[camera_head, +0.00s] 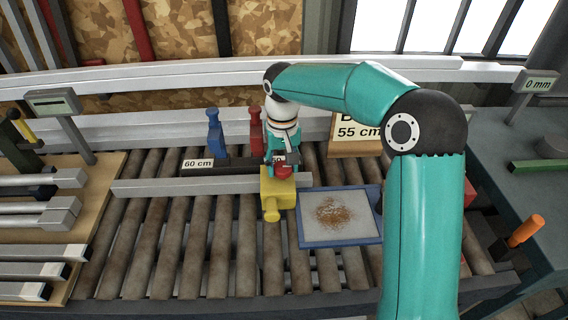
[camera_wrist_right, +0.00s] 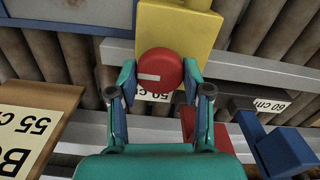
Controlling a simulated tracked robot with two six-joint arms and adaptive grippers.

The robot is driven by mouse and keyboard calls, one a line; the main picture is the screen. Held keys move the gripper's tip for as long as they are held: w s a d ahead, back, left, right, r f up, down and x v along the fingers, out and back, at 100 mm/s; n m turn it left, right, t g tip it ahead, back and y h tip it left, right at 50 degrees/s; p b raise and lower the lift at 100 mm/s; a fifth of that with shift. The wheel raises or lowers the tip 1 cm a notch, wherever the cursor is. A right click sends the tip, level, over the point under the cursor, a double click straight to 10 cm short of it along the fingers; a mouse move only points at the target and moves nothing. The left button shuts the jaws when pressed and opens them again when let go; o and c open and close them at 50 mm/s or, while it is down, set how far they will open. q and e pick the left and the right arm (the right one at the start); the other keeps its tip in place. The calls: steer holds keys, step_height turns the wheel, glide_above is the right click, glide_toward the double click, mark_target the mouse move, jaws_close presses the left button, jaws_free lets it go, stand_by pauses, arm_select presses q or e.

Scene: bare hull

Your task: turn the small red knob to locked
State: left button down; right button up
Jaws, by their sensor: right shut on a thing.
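The small red knob (camera_wrist_right: 162,66) is a round red cap with a short white mark, which points to the left in the right wrist view. It sits on a yellow block (camera_wrist_right: 205,30). In the head view the yellow block (camera_head: 279,188) sits at the metal bar, with the red knob (camera_head: 283,169) on its top, partly covered by my gripper. My right gripper (camera_wrist_right: 160,75) has its teal fingertips on both sides of the knob and is shut on it; it also shows in the head view (camera_head: 284,160). My left gripper is not in view.
A grey metal bar (camera_head: 180,185) lies across the rollers. A blue clamp (camera_head: 214,135) and a red clamp (camera_head: 254,130) stand behind it. A blue-rimmed tray (camera_head: 303,231) with brown crumbs lies right of the yellow block. A "55 cm" sign (camera_head: 358,132) stands behind the tray.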

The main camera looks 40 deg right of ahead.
mark_target(283, 166)
steer(key=shift+s+f, duration=0.1)
steer(key=shift+f, duration=0.05)
steer(key=o, duration=1.2)
steer(key=shift+c, duration=0.2)
steer(key=shift+r, duration=0.4)
step_height(283, 166, up, 11)
steer(key=shift+r, duration=0.15)
